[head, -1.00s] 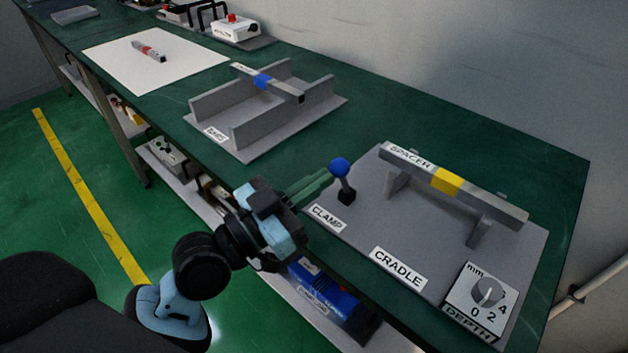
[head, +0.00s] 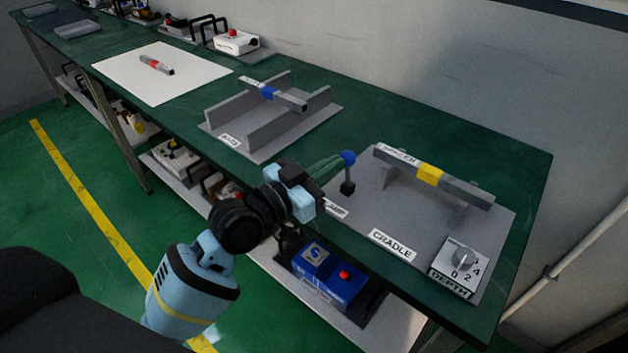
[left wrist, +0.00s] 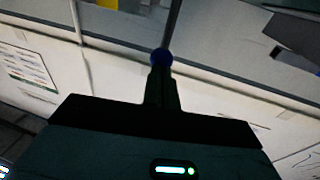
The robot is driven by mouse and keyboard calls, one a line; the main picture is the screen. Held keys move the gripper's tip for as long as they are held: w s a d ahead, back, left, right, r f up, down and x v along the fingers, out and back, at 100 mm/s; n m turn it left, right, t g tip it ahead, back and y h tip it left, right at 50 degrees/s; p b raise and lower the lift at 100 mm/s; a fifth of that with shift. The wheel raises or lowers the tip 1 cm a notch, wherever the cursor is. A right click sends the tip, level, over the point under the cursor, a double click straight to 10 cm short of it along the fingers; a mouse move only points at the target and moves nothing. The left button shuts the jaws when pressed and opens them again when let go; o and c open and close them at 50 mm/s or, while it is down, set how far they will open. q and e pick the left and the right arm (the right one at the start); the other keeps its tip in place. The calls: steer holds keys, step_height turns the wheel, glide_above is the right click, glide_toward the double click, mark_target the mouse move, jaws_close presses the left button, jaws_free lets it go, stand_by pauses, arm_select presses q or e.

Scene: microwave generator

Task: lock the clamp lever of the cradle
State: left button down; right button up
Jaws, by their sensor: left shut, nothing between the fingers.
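The cradle (head: 372,203) is a grey plate with a CRADLE label, a DEPTH dial box and two supports. A grey spacer bar with a yellow band (head: 430,174) lies across the supports. The clamp lever (head: 348,172) stands near upright at the plate's left side, with a blue ball on a dark base. My left gripper (head: 338,160) is shut, with its green fingertips at the blue ball; whether they touch it I cannot tell. In the left wrist view the blue ball (left wrist: 161,56) shows just beyond the fingertips. My gripper partly hides the CLAMP label. My right gripper is not in view.
A second grey fixture (head: 262,142) with a blue-banded bar stands to the left on the green bench (head: 385,118). A white sheet (head: 120,75) with a small bar lies farther left. A blue box with a red button (head: 345,280) is on the shelf below.

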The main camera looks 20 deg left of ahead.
arm_select(q)
steer(key=w, duration=0.1)
steer(key=w+r+p, duration=0.1)
steer(key=w+d, duration=0.1)
steer(key=shift+w+r, duration=0.15)
steer(key=shift+w, duration=0.05)
steer(key=shift+p+x, duration=0.4)
steer(key=shift+x, duration=0.4)
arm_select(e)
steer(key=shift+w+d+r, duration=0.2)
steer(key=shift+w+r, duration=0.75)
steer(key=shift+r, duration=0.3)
arm_select(q)
steer(key=shift+a, duration=0.1)
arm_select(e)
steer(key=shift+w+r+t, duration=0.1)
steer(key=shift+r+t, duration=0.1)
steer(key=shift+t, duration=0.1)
